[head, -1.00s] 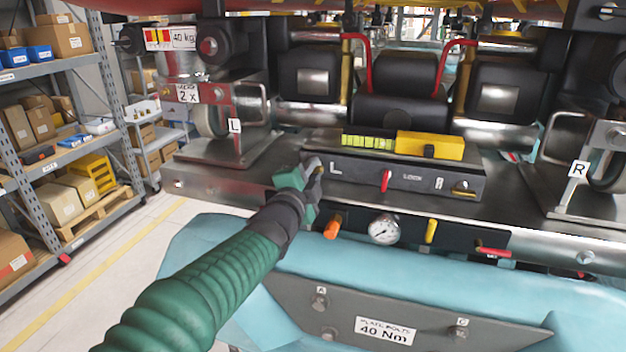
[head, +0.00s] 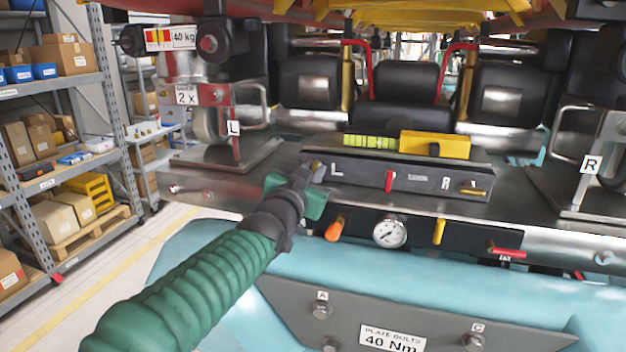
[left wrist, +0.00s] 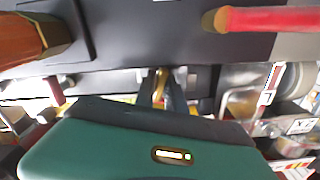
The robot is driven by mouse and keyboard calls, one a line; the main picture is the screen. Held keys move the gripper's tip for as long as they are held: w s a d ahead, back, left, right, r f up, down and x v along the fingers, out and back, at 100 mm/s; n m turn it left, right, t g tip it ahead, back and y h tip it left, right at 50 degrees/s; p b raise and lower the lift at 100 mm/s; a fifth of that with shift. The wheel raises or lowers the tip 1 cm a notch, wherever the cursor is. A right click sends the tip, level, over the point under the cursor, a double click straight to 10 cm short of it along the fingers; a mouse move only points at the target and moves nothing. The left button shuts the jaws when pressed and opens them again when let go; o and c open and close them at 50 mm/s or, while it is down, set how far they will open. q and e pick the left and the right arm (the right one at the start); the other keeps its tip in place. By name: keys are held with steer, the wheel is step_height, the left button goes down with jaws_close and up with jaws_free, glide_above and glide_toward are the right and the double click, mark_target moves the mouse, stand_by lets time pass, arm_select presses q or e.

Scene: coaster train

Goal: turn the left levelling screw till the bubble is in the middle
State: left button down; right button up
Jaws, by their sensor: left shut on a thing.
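The black levelling block (head: 410,180), marked L at its left end, carries a spirit level with a yellow body (head: 452,146) and a green vial (head: 370,143). The bubble's place in the vial is too small to tell. My left gripper (head: 314,168) reaches the block's left end, beside the L. In the left wrist view its dark fingers (left wrist: 162,92) are shut on the brass left screw (left wrist: 161,80). The fingers mostly hide this screw in the head view. The brass right screw (head: 472,190) stands free at the block's other end. My right gripper is out of view.
A red lever (head: 390,181) sits on the block's front. Below are an orange knob (head: 334,229), a gauge (head: 390,232), a yellow handle (head: 439,231) and a red lever (head: 507,252). A shelf (head: 60,170) with boxes stands at left.

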arm_select(q)
steer(key=n, duration=0.1)
steer(key=n+b, duration=0.1)
steer(key=n, duration=0.1)
steer(key=n+b, duration=0.1)
steer(key=shift+f+n, duration=0.3)
steer(key=shift+r+n+b, duration=0.1)
steer(key=shift+n+b, duration=0.5)
steer(key=shift+n, duration=1.7)
steer(key=c, duration=1.7)
jaws_free()
steer(key=shift+c, duration=0.2)
steer(key=shift+o, duration=1.3)
steer(key=shift+w, duration=0.3)
steer(key=shift+r, duration=0.1)
